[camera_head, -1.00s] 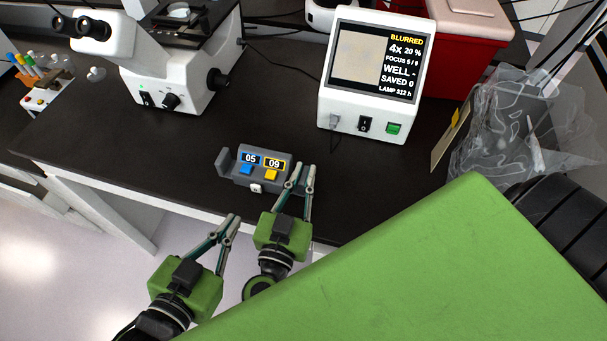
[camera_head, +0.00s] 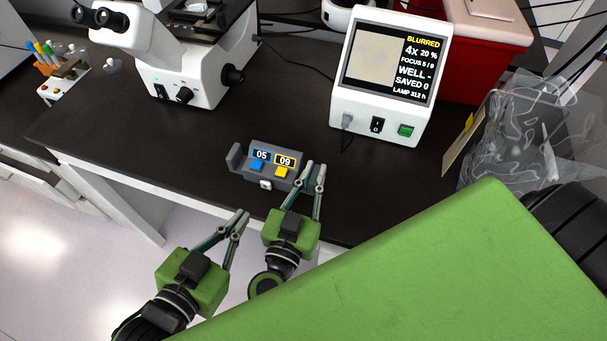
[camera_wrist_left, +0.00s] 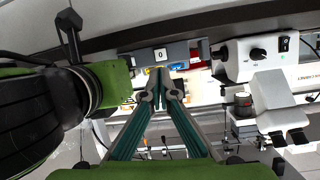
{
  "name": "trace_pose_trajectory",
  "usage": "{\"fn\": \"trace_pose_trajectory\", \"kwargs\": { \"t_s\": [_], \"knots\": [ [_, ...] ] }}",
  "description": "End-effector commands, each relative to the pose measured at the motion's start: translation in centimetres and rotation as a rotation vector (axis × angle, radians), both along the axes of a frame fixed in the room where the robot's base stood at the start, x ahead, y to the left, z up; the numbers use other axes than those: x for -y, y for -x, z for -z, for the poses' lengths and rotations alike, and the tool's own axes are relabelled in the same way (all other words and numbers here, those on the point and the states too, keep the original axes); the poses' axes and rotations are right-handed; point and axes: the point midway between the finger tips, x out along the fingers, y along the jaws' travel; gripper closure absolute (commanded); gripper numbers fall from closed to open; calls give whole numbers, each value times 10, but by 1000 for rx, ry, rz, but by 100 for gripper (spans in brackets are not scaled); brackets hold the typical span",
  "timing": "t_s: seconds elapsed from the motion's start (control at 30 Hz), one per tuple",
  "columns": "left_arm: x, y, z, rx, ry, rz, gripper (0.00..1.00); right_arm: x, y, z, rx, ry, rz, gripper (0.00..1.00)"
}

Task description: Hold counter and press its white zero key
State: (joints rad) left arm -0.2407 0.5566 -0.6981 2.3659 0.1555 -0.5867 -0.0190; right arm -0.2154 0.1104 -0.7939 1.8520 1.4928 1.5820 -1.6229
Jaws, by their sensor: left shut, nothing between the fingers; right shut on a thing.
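The counter (camera_head: 250,160) is a dark grey box on the bench near its front edge. It shows 05 over a blue key (camera_head: 257,166) and 09 over a yellow key (camera_head: 282,172). Its white zero key (camera_head: 266,184) is on the front face, and it also shows in the left wrist view, marked 0 (camera_wrist_left: 160,55). My right gripper (camera_head: 314,170) is shut on the counter's right end. My left gripper (camera_head: 242,214) is shut and empty, in front of the counter and lower left of the white key, apart from it. Its fingertips (camera_wrist_left: 164,78) show just below the key in the wrist view.
A white microscope (camera_head: 185,75) stands behind left and a white monitor unit (camera_head: 380,75) reading BLURRED behind right. A clear crumpled bag (camera_head: 530,125) lies at the right. The bench (camera_head: 200,140) is clear around the counter's left side.

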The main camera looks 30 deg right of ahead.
Motion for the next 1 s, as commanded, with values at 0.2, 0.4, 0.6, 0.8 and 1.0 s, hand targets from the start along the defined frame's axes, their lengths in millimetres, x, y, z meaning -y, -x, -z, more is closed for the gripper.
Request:
{"fn": "trace_pose_trajectory", "kwargs": {
  "t_s": [0.2, 0.4, 0.6, 0.8, 1.0],
  "knots": [
    [0, -3, 15, -51, -53, 76, 100, 0, 0, 1, -3, -1, 0, 100],
    [-4, -1, 32, -136, -128, 217, 100, 0, 0, 1, -3, -1, 0, 100],
    [-9, 6, 36, -197, -172, 347, 100, 0, 0, 1, -3, -1, 0, 100],
    [-12, 11, 35, -227, -186, 414, 100, 0, 0, 1, -2, -1, -1, 100],
    [-12, 12, 35, -232, -186, 426, 100, 0, 0, 1, -2, -1, -1, 100]
  ]
}}
